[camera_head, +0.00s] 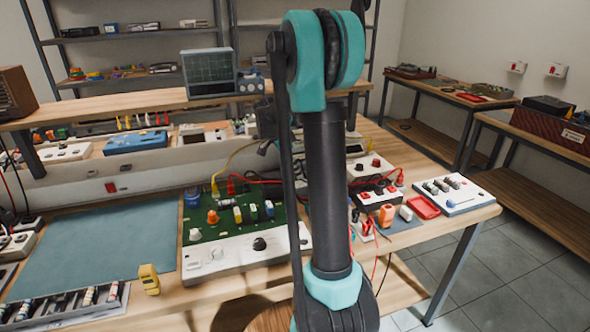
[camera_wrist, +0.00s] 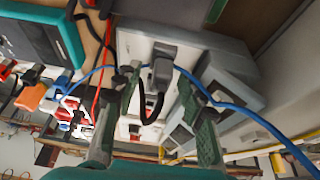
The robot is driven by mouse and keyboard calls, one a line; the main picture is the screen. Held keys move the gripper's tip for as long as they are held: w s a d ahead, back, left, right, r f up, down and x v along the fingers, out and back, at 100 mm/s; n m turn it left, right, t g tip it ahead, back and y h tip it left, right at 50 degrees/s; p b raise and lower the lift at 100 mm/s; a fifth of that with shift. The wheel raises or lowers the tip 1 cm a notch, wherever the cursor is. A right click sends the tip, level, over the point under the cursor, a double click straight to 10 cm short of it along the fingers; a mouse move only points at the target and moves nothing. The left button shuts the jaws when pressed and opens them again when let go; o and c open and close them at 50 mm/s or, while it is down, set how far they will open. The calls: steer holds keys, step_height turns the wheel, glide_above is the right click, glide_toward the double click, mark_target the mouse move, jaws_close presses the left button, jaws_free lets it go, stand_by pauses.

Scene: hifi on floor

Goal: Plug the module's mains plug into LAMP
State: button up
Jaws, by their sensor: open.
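In the wrist view my gripper (camera_wrist: 156,84) is open, with one finger on each side of a dark grey plug (camera_wrist: 161,72). The plug has a short black cable curving down from it. It stands at the face of a pale box (camera_wrist: 140,45); how far it is in cannot be told. I see no clear contact between the fingers and the plug. No LAMP label is readable, so I cannot tell which outlet this is. In the head view my arm covers the middle of the bench and the gripper is not clearly visible.
A blue cable (camera_wrist: 235,107) runs behind the fingers, and red leads (camera_wrist: 101,65) hang at the left. The blue-grey mat (camera_head: 95,250) is mostly clear.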

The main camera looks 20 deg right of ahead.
steer(key=shift+r, duration=0.1)
steer(key=d+v, duration=0.1)
steer(key=v, duration=1.5)
steer(key=shift+d+r, duration=0.2)
steer(key=shift+r, duration=0.35)
